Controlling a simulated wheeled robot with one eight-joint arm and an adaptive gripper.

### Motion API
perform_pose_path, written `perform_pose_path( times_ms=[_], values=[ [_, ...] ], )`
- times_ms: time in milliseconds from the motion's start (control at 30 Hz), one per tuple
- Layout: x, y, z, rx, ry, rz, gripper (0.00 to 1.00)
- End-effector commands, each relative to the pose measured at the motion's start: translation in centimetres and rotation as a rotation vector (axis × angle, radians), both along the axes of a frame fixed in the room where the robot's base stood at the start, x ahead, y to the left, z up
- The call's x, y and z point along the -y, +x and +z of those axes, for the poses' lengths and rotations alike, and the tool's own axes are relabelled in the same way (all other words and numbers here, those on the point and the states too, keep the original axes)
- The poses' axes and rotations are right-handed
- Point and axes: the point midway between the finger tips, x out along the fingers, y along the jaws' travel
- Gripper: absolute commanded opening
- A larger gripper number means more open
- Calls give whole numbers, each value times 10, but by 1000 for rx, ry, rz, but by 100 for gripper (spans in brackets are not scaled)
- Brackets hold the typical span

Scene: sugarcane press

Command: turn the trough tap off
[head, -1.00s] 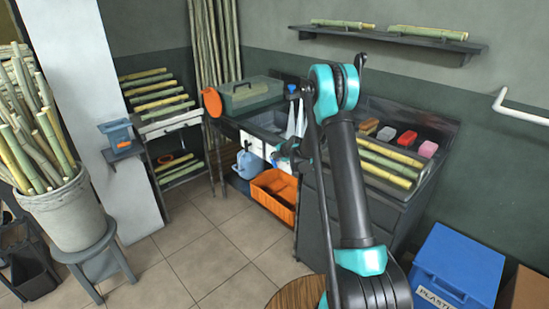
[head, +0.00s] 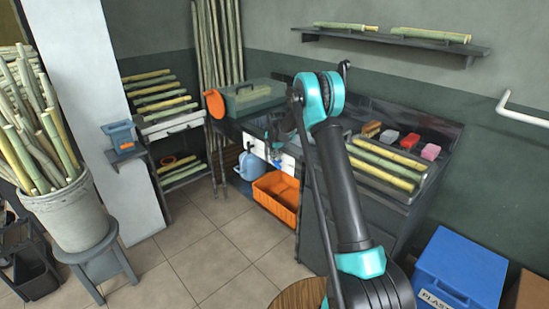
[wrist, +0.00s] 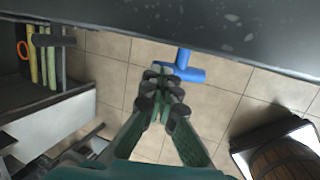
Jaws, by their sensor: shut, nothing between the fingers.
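A blue T-shaped tap handle (wrist: 182,68) shows in the wrist view just past my fingertips, below the edge of a dark speckled slab (wrist: 200,28). My gripper (wrist: 160,82) is shut and empty, its tips close to the handle's left side. I cannot tell whether they touch it. In the head view, a small blue part (head: 276,163) shows at the sink unit's front beside a white piece (head: 288,160). My gripper (head: 275,138) is small and partly hidden there by my arm. No running water can be made out now; the spout is not clearly seen.
An orange crate (head: 277,208) and a blue jug (head: 251,166) stand under the unit. A green toolbox (head: 252,97) sits on its top, with cane pieces (head: 384,166) to the right. A cane shelf (wrist: 40,98) is left of my gripper. Tiled floor is open in front.

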Motion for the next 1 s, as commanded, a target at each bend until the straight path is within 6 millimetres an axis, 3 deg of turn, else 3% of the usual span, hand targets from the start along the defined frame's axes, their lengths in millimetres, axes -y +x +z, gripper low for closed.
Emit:
perform_pose_path(
  times_ms=[300, 1000],
  values=[
    [-8, 9, -4, -169, -150, 2, 0],
    [-11, 12, -7, -168, -148, 1, 0]
  ],
)
